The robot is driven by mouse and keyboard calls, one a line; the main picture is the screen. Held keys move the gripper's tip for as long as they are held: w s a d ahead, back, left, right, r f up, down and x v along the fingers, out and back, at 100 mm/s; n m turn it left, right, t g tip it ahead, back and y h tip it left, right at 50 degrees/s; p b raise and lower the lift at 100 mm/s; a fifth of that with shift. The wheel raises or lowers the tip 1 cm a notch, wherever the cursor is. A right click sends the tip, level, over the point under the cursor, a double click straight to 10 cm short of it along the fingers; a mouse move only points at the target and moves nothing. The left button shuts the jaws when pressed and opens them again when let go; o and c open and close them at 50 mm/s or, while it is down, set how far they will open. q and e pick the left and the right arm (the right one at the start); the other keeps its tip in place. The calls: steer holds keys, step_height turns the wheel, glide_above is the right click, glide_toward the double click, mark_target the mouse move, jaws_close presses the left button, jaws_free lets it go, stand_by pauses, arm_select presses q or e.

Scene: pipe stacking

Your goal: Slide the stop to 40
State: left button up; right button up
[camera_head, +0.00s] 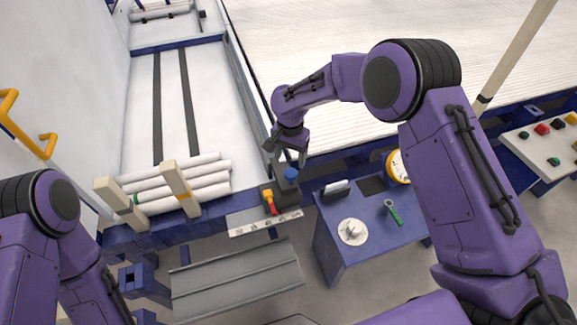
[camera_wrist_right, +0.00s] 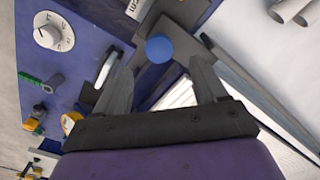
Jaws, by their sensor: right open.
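The stop is a dark grey block with a round blue knob (camera_head: 290,174) on top, beside a pale scale strip (camera_head: 265,222) at the end of the long white bed. The strip's numbers are too small to read. My right gripper (camera_head: 290,155) is open just behind and above the blue knob. In the right wrist view, the blue knob (camera_wrist_right: 160,48) shows between the two grey fingers (camera_wrist_right: 160,62), with nothing held. Whether the fingers are level with the knob is hard to tell. My left arm enters at the lower left; its gripper is out of frame.
A red-and-yellow lever (camera_head: 270,202) stands close to the left of the knob. White pipes (camera_head: 180,185) lie between wooden posts at left. A grey tray (camera_head: 235,280) lies in front.

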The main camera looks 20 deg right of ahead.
mark_target(291, 172)
steer(key=f, duration=0.6)
steer(key=shift+d, duration=0.25)
steer(key=shift+f, duration=0.5)
steer(key=shift+c, duration=0.3)
